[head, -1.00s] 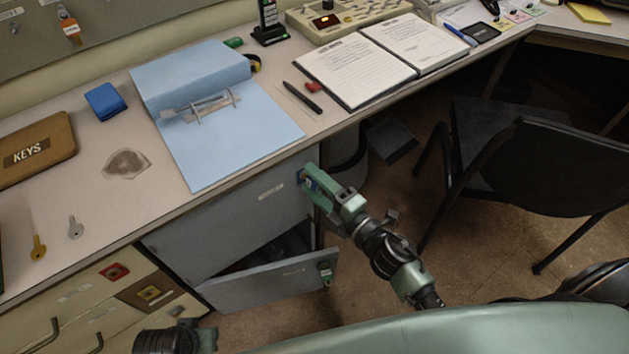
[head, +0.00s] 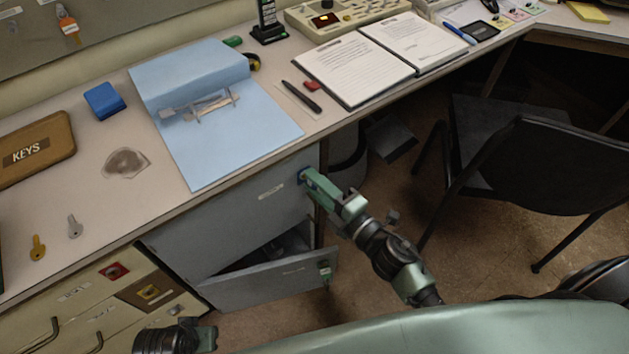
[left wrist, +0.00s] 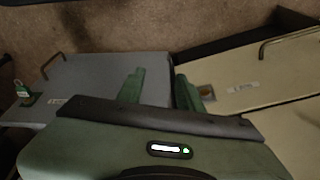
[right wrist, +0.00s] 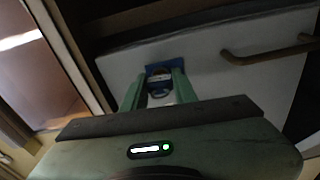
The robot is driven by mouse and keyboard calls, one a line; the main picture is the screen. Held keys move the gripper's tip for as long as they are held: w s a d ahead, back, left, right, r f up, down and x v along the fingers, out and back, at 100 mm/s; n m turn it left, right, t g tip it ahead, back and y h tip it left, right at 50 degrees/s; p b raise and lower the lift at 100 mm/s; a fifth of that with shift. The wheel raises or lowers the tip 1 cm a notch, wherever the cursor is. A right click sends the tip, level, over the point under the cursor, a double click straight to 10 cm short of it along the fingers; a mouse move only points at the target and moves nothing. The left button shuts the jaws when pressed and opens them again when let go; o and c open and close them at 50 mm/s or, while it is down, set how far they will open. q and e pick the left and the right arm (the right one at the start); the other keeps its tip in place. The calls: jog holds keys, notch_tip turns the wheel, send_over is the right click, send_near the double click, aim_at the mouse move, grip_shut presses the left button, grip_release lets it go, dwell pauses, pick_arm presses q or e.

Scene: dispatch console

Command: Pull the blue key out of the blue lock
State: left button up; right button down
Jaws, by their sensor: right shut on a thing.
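The blue lock (head: 302,176) sits on the grey cabinet front, near its upper right corner under the desk edge. It also shows in the right wrist view (right wrist: 157,69), just beyond my fingertips. My right gripper (head: 312,181) is at the lock and shut on the blue key, whose small head (right wrist: 158,90) shows between the fingers. The key is mostly hidden, and I cannot tell how deep it sits in the lock. My left gripper (left wrist: 160,88) is open and empty, low in front of the drawers.
A lower grey drawer (head: 270,283) stands open, with a green lock (head: 325,268) on its front. Beige drawers (head: 90,310) are at the left. The desk above holds a blue binder (head: 245,145) and two loose keys. A black chair (head: 565,165) stands right.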

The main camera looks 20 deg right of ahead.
pick_arm(q)
jog(key=shift+s+f, duration=0.15)
jog(key=shift+f, duration=0.1)
pick_arm(e)
jog(key=shift+s+d, duration=0.15)
jog(key=shift+s, duration=0.2)
pick_arm(q)
jog(key=shift+s+f, duration=0.1)
jog(key=shift+f, duration=0.1)
jog(key=shift+w+r, duration=0.15)
jog(key=shift+w, duration=0.2)
pick_arm(e)
jog(key=shift+s+d, duration=0.1)
jog(key=shift+s, duration=0.3)
pick_arm(q)
jog(key=shift+s+f, duration=0.15)
jog(key=shift+f, duration=0.1)
pick_arm(e)
jog(key=shift+s+d, duration=0.15)
jog(key=shift+s, duration=0.15)
pick_arm(q)
jog(key=shift+s+f, duration=0.25)
jog(key=shift+s, duration=0.05)
pick_arm(e)
jog(key=shift+s+d, duration=0.1)
jog(key=shift+s, duration=0.25)
pick_arm(q)
jog(key=shift+w, duration=0.2)
